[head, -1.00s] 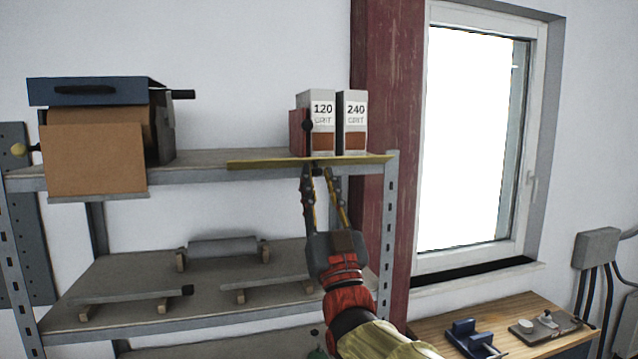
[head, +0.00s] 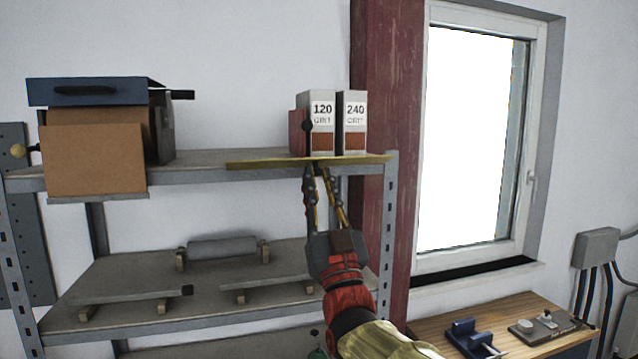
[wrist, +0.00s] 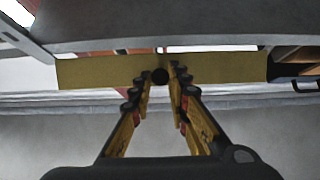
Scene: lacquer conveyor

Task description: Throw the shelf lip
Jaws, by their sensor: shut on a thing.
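The shelf lip (head: 262,164) is a long thin yellow strip along the front of the top shelf, below the grit boxes. In the head view it shows nearly edge-on. In the wrist view the lip (wrist: 95,72) runs across the picture, with a small dark round knob (wrist: 160,76) near its middle. My gripper (head: 317,167) reaches up from below to the lip. In the wrist view its fingertips (wrist: 160,72) lie on either side of the knob and are shut on it. In the head view the knob is hidden by the fingers.
Boxes marked 120 (head: 322,110) and 240 (head: 355,110) stand on the top shelf just above the lip, beside a red block (head: 298,132). A cardboard box (head: 95,158) stands at left. A roller (head: 222,247) rests on the lower shelf. The shelf post (head: 389,230) is close right.

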